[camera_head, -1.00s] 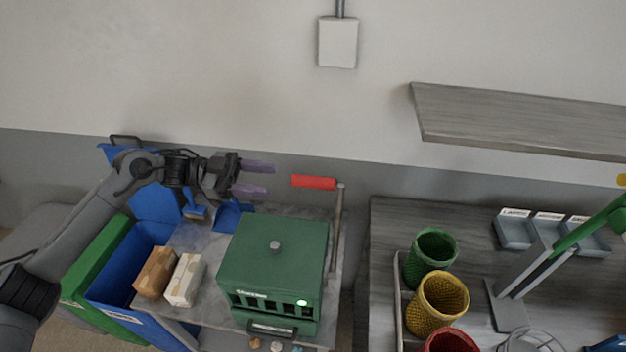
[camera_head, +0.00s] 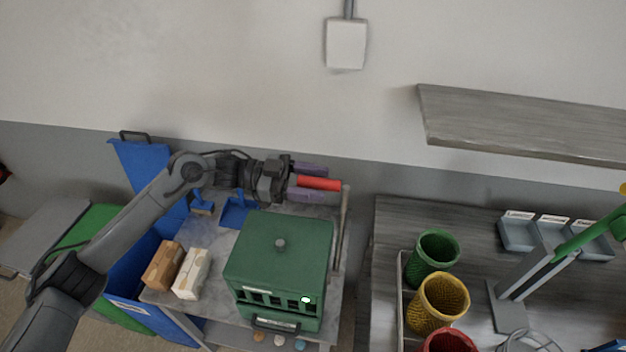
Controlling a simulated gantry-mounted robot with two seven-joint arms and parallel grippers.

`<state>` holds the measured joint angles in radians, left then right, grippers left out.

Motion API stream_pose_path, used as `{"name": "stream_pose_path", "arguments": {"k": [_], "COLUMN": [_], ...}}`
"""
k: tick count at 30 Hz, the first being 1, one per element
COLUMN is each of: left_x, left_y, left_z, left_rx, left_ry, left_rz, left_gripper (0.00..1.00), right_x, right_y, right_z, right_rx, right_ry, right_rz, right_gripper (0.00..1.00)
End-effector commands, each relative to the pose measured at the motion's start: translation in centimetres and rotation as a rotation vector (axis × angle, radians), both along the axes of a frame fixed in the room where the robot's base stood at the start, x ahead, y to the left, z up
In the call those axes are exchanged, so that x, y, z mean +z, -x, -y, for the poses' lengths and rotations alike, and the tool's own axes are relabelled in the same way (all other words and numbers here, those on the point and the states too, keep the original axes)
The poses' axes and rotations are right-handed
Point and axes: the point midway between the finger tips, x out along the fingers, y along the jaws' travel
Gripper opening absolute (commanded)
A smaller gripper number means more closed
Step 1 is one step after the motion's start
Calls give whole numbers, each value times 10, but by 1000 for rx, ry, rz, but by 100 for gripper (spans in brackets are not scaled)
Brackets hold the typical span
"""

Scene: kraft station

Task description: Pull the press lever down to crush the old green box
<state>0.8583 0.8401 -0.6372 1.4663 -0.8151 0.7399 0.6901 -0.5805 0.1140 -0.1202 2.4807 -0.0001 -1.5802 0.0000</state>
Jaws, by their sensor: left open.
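The press is a dark green metal box (camera_head: 280,262) with a knob on top, a row of slots and a white light on its front. Its lever has a red handle (camera_head: 322,184) on a grey upright bar (camera_head: 343,225) at the right side, with the handle raised and level. My left gripper (camera_head: 308,181) is open, with its purple fingers above and below the left part of the red handle. I cannot tell whether they touch it. The inside of the press is hidden. My right gripper is not in view.
A brown box (camera_head: 163,266) and a pale box (camera_head: 191,274) lie left of the press on the grey worktop. A blue bin (camera_head: 127,275) stands farther left. On the right table are green (camera_head: 432,258), yellow (camera_head: 437,303) and red (camera_head: 449,341) baskets.

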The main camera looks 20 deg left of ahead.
Motion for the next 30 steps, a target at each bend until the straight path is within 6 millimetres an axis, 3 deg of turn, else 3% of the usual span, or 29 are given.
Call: {"name": "stream_pose_path", "arguments": {"k": [8, 19, 30], "left_x": [0, 0, 0], "left_y": [0, 0, 2], "left_z": [1, 1, 6], "left_rx": [0, 1, -7], "left_ry": [0, 0, -2], "left_rz": [0, 0, 13], "left_gripper": [53, 0, 0], "right_x": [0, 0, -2], "right_y": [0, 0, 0], "right_z": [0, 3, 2], "right_rx": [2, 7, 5], "right_ry": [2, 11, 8], "right_rz": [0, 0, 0], "right_gripper": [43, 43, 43]}}
